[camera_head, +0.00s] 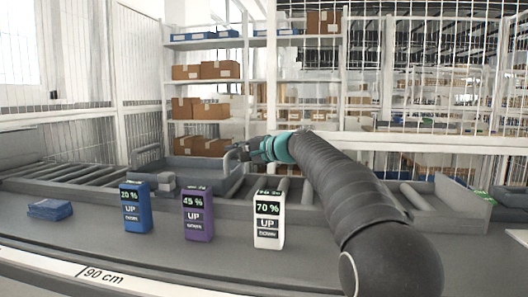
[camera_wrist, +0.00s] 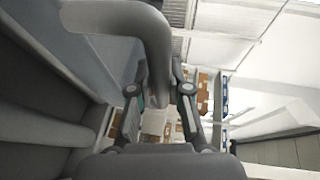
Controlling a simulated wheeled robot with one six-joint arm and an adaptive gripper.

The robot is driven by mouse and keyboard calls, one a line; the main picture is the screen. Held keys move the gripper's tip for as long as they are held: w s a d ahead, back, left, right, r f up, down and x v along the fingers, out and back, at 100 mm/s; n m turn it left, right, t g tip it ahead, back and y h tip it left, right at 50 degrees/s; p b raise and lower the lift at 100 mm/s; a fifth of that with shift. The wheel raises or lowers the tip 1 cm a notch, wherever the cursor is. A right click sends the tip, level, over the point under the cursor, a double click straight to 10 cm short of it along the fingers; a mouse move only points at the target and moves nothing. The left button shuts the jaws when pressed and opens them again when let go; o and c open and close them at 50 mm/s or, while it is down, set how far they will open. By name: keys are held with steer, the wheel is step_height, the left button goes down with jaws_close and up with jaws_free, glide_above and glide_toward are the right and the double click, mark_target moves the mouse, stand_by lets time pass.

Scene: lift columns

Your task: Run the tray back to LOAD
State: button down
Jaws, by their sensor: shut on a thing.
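The grey tray (camera_head: 215,183) sits on the roller conveyor, left of the picture's centre in the head view. My gripper (camera_head: 236,158) reaches it from the right and is at its right end. In the wrist view my gripper (camera_wrist: 160,98) has its two fingers on either side of a thick grey curved handle (camera_wrist: 152,38), and is shut on it. No LOAD marking can be read in either view.
Blue (camera_head: 136,208), purple (camera_head: 198,215) and white (camera_head: 269,220) control boxes, reading 20 %, 45 % and 70 %, stand in front of the conveyor. Bare rollers (camera_head: 62,172) lie to the left. A blue folded stack (camera_head: 50,209) lies at the front left. Shelves with cartons stand behind.

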steer(key=a, duration=0.2)
steer(key=w+a, duration=0.1)
steer(key=a, duration=0.2)
steer(key=shift+a, duration=0.2)
steer(key=c, duration=1.1)
jaws_free()
steer(key=shift+d, duration=0.1)
steer(key=v, duration=1.2)
steer(key=shift+f, duration=0.1)
